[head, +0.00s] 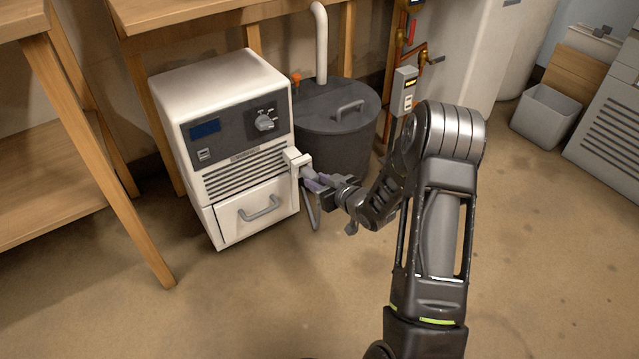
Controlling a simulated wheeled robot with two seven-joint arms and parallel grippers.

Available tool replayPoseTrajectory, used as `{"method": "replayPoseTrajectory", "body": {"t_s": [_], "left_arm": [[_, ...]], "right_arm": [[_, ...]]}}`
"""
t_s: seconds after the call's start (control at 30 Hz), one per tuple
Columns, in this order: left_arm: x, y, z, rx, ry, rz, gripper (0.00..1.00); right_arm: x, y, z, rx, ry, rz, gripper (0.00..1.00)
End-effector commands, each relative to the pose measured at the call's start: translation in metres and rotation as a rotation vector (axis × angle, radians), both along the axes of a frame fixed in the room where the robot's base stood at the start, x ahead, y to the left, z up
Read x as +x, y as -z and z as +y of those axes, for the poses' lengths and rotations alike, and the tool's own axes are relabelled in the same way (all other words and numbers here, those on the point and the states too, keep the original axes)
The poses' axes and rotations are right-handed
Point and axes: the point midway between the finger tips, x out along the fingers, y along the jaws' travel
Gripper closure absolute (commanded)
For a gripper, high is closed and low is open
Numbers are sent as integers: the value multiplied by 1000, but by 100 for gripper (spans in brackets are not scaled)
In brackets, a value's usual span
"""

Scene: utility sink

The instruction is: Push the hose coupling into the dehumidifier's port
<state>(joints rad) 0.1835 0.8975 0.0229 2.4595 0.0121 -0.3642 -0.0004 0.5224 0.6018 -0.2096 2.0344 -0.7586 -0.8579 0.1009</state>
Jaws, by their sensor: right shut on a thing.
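The dehumidifier (222,140) is a white box with a dark control panel, a louvred grille and a drawer with a grey handle. It stands on the floor left of the middle. Its port (296,160) is a white block on the front right edge. My right gripper (318,183) is shut on the hose coupling (307,173), a small greyish piece at the port. I cannot tell how far the coupling sits inside the port. A grey hose (311,212) hangs down below the gripper. My left gripper is out of view.
A dark round lidded tank (335,110) with a white pipe stands right behind the dehumidifier. A wooden bench (100,150) is at the left. A grey bin (546,115) stands at the far right. The floor in front is clear.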

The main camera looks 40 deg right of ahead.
Motion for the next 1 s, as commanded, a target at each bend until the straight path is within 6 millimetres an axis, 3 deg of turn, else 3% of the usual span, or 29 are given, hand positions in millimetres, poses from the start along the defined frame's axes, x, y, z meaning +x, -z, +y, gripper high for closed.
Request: {"method": "replayPoseTrajectory", "body": {"t_s": [0.43,0.47,0.5,0.73,1.0], "left_arm": [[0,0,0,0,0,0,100],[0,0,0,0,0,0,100],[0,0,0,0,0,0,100],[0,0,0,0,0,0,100],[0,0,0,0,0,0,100]], "right_arm": [[11,0,0,0,0,-1,100],[11,0,0,0,0,0,69],[11,0,0,0,0,-1,66],[11,0,0,0,0,0,47],[10,0,0,0,0,1,46]]}}
